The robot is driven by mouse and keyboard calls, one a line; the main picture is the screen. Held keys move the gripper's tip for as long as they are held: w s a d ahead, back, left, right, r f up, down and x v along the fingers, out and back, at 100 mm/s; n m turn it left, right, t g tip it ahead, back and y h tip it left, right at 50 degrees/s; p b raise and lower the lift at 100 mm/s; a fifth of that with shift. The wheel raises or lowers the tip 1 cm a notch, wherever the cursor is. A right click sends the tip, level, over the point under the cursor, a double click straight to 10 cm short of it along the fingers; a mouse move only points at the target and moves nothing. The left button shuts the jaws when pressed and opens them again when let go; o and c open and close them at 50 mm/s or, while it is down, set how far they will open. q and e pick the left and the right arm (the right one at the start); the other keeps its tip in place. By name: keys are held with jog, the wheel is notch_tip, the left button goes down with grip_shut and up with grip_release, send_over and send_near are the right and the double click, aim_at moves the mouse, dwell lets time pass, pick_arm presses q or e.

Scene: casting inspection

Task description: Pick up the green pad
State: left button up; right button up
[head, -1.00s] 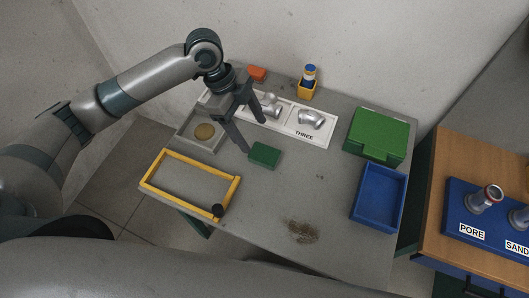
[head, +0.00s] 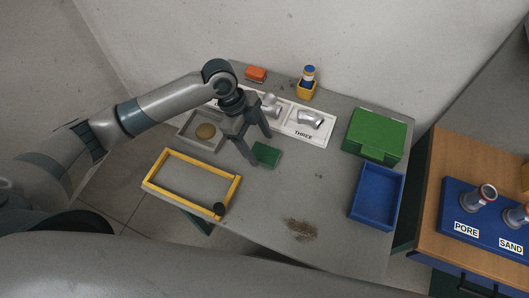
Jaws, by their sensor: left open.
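The green pad (head: 267,154) is a small dark green block lying on the grey table, right of the grey tray and in front of the white tray. My left gripper (head: 262,150) is open, pointing down over the pad. One finger shows at the pad's left side and the other reaches down behind its far edge. The left finger hides part of the pad's left end. I cannot tell whether the fingers touch it. My right gripper is not in view.
A yellow frame (head: 149,179) lies at the front left, near a grey tray (head: 186,139) holding a round yellowish piece. A white tray (head: 325,140) holds metal castings. A green box (head: 375,132) and a blue tray (head: 356,211) stand right. Brown debris (head: 300,228) lies in front.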

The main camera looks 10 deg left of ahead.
aim_at(264, 152)
pick_arm(q)
jog(key=shift+p+x, duration=0.35)
jog(key=shift+x, duration=1.15)
jog(key=shift+w+a, duration=0.1)
jog(key=c, duration=1.1)
